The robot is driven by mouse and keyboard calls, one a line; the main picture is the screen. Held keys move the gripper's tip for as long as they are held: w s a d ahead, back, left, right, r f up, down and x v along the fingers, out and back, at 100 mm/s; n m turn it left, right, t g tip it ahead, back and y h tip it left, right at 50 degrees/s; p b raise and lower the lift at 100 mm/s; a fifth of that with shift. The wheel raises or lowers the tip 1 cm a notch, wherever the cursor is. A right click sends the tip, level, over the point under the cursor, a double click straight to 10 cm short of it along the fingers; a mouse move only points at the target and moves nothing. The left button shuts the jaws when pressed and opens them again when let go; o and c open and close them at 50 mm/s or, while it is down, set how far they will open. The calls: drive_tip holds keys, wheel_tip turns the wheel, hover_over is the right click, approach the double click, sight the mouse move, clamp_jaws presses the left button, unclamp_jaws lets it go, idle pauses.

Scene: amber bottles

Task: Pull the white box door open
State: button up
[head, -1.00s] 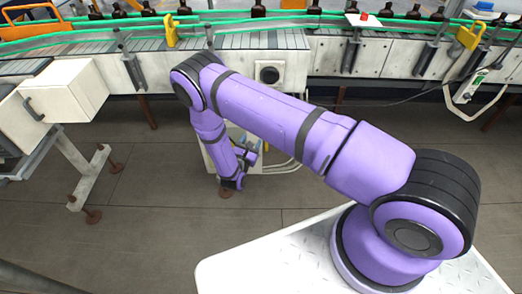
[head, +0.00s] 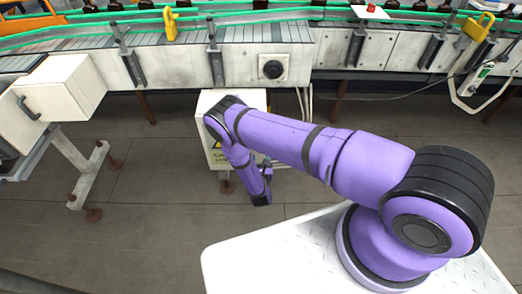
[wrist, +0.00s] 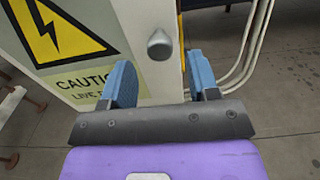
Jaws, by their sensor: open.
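The white box (head: 247,99) stands low under the conveyor in the head view, partly hidden behind my arm. In the wrist view its white door (wrist: 95,12) fills the upper left, with a yellow warning triangle (wrist: 62,30) and a caution label. A rounded grey knob (wrist: 159,45) sticks out near the door's right edge. My gripper (wrist: 161,78) is open and empty, its two blue fingers on either side of the knob's line and nearer the camera. I cannot tell whether the fingers touch anything. The door looks shut.
The conveyor (head: 190,60) runs above the box. Pale pipes (wrist: 245,50) run down just right of the box. A white cabinet (head: 66,86) with a dark handle stands at the left. The grey floor (head: 140,225) in front is clear.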

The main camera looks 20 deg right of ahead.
drive_tip(key=shift+x, duration=2.7)
drive_tip(key=shift+c, duration=0.2)
clamp_jaws()
